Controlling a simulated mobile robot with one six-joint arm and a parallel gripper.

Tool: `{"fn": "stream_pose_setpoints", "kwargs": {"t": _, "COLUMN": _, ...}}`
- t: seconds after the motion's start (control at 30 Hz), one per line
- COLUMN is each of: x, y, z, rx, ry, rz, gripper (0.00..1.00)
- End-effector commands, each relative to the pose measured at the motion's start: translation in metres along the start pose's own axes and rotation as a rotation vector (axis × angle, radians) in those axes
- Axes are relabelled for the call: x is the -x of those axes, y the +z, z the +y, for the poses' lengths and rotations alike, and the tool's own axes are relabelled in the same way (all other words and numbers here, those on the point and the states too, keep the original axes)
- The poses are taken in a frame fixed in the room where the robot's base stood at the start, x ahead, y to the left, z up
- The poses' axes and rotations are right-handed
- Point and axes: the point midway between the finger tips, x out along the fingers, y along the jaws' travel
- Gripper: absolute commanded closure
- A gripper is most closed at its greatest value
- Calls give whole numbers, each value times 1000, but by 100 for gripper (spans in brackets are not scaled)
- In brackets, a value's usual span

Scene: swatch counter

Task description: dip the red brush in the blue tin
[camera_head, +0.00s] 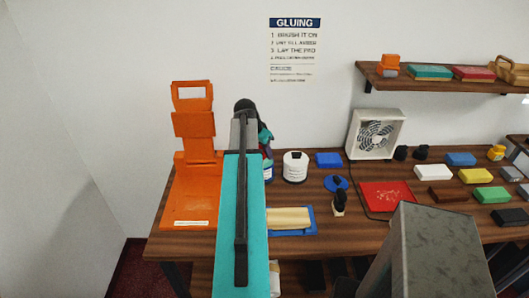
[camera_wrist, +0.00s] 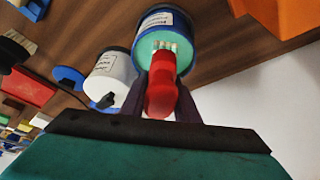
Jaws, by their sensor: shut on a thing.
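My gripper (camera_wrist: 161,88) is shut on the red brush (camera_wrist: 161,98), seen in the wrist view with its dark fingers on either side of the handle. The brush's pale bristles (camera_wrist: 166,46) point at the mouth of the blue tin (camera_wrist: 177,19). The tin has a white label and a teal surface inside its rim. The bristles overlap that surface; I cannot tell whether they touch it or hang above it. In the head view the blue tin (camera_head: 268,172) is partly hidden behind my arm.
A white tin (camera_head: 295,167) with a dark knob stands just right of the blue tin. An orange stand (camera_head: 193,195) is left of my arm. A blue dish (camera_head: 336,183), a red mat (camera_head: 386,196), a fan (camera_head: 375,134) and several coloured blocks lie to the right.

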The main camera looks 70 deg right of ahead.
Motion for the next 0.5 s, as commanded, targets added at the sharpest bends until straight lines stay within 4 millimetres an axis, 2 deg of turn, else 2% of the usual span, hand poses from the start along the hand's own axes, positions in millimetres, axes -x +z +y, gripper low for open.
{"fn": "stream_pose_setpoints", "kwargs": {"t": 0.5, "x": 28, "y": -12, "z": -1, "rx": 1, "ry": -1, "rz": 2, "gripper": 90}}
